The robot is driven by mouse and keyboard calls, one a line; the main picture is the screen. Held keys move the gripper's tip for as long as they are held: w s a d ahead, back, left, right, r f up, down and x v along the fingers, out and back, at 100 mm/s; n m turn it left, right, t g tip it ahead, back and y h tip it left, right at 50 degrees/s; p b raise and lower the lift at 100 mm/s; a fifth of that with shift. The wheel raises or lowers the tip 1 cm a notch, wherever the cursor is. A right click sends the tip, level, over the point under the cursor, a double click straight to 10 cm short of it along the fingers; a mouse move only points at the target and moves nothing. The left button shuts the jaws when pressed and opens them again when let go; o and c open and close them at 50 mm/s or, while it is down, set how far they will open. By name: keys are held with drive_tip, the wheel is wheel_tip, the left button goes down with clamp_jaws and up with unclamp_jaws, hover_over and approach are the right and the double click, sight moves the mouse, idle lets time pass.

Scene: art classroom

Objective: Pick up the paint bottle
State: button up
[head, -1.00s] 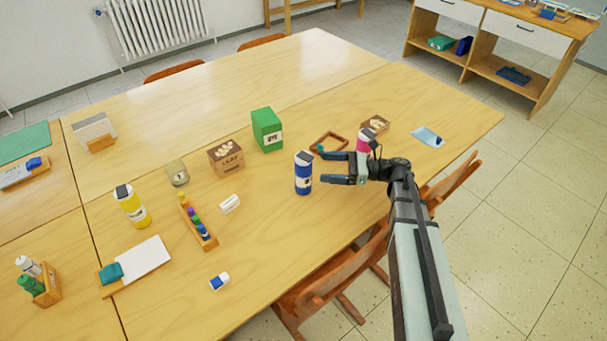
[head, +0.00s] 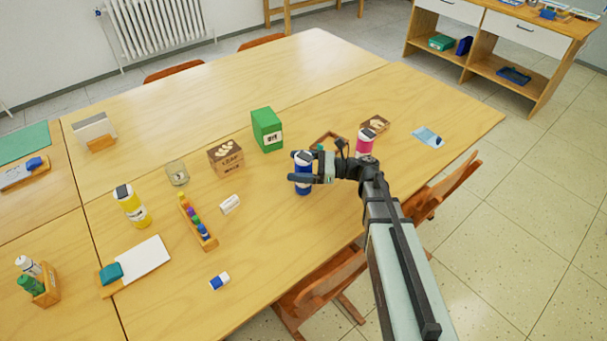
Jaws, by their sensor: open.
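A blue paint bottle (head: 303,189) with a dark cap stands upright on the table in the head view. My gripper (head: 297,168) is open, with its fingers pointing left around the bottle's upper part. One finger passes in front of the bottle and hides part of its label; I cannot tell whether the fingers touch it. A yellow paint bottle (head: 131,207) stands upright at the left. A pink paint bottle (head: 366,143) stands behind my arm, to the right of the blue one.
A green box (head: 267,130) and a brown box (head: 226,158) stand behind and left of the blue bottle. A white block (head: 230,204), a rack of coloured pieces (head: 198,222) and a blue-and-white eraser (head: 219,282) lie to the left.

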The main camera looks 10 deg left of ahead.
drive_tip(key=shift+a, duration=0.3)
drive_tip(key=shift+c, duration=0.4)
drive_tip(key=c, duration=1.2)
drive_tip(key=shift+c, duration=0.4)
drive_tip(key=shift+r, duration=0.1)
